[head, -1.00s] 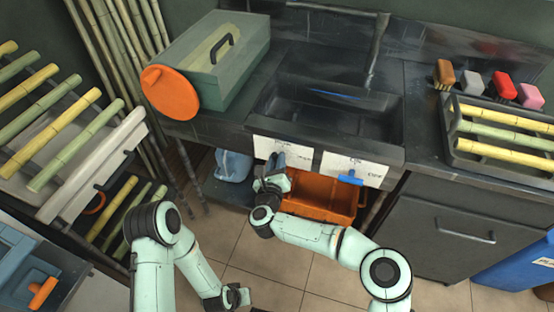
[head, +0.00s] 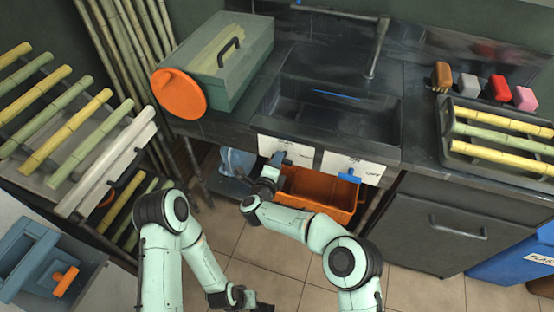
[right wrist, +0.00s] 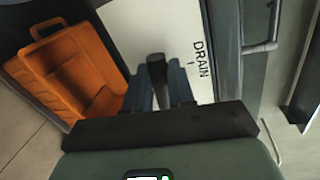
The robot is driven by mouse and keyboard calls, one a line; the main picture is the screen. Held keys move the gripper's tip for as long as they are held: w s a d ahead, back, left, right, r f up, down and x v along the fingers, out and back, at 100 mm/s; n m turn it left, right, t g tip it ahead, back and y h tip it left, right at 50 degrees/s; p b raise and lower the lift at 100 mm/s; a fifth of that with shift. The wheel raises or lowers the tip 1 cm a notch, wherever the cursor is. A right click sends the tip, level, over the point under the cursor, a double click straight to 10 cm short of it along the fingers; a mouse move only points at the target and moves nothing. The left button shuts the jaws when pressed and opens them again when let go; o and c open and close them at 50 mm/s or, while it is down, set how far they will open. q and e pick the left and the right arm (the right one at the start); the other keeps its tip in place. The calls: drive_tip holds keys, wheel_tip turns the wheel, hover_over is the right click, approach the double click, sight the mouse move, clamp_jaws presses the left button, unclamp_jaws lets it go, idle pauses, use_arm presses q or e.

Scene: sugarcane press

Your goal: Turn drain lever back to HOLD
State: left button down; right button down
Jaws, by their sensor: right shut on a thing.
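The drain lever (right wrist: 157,72) is a dark bar in front of the white plate marked DRAIN (right wrist: 200,48) in the right wrist view. That plate is the left one (head: 301,153) on the sink front in the head view. My right gripper (head: 277,160) is at this plate, its grey-blue fingers shut on the lever, which is mostly hidden in the head view. The lever's exact setting cannot be read. My left gripper (head: 262,305) hangs low at the bottom of the head view, away from the sink; its jaws are unclear.
A second white plate (head: 365,166) with a blue lever (head: 349,175) is to the right. An orange crate (head: 318,190) sits below the sink (head: 335,115). A blue jug (head: 236,162) stands under the counter at left. Tiled floor is free in front.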

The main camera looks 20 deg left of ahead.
use_arm(q)
drive_tip(key=shift+s+d+r, duration=0.15)
drive_tip(key=shift+s+r, duration=0.15)
drive_tip(key=shift+s, duration=0.05)
use_arm(e)
drive_tip(key=shift+f+n+h, duration=0.15)
drive_tip(key=shift+n+h, duration=0.15)
drive_tip(key=shift+n, duration=0.4)
use_arm(q)
drive_tip(key=shift+s, duration=0.1)
use_arm(e)
drive_tip(key=c, duration=1)
unclamp_jaws()
use_arm(q)
drive_tip(key=s+r+p, duration=0.1)
drive_tip(key=s+d+r+g+p, duration=0.1)
drive_tip(key=shift+s+d+r, duration=0.2)
drive_tip(key=shift+s, duration=0.2)
use_arm(e)
drive_tip(key=s+r, duration=0.1)
drive_tip(key=s, duration=0.7)
drive_tip(key=s+r, duration=0.1)
drive_tip(key=s, duration=0.4)
drive_tip(key=shift+a+r, duration=0.25)
drive_tip(key=shift+r, duration=0.05)
